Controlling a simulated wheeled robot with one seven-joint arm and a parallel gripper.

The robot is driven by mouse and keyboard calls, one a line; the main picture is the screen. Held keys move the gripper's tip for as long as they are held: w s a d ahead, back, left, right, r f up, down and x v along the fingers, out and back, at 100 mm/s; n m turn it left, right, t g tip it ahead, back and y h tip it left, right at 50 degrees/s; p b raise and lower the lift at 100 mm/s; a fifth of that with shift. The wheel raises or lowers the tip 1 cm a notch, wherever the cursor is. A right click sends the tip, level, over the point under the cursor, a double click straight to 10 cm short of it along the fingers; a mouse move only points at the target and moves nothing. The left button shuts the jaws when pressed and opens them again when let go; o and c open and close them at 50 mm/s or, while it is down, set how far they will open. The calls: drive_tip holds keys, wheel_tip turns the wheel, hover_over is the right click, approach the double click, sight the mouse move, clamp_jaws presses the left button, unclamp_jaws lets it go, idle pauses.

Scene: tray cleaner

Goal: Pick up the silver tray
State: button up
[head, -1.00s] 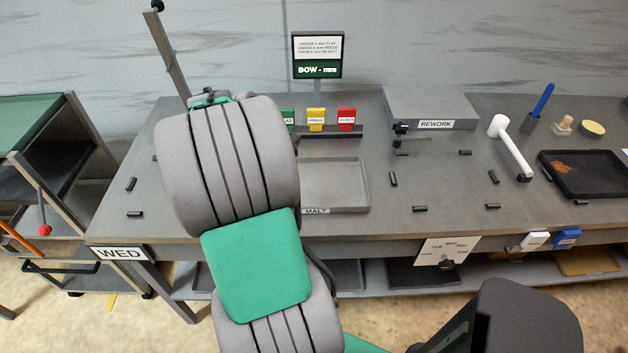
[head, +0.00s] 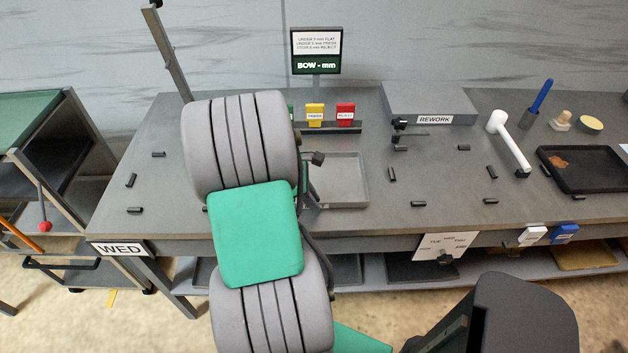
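A shallow grey, silver-looking tray (head: 348,182) lies flat on the bench, left of its middle, below the yellow and red signs. My arm covers its left part. Dark and green parts at the end of my arm (head: 316,160) show over the tray's left side, just right of the big grey link. My fingertips are hidden behind the arm, so I cannot tell whether the gripper is open, shut or touching the tray.
A BOW gauge display (head: 317,52) stands behind the tray. Right of it are a REWORK block (head: 428,104), a white mallet (head: 508,142) and a black stained tray (head: 590,182). Small black pegs are scattered on the bench. A green-topped rack (head: 35,120) stands left.

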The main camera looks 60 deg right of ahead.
clamp_jaws()
idle(1.1)
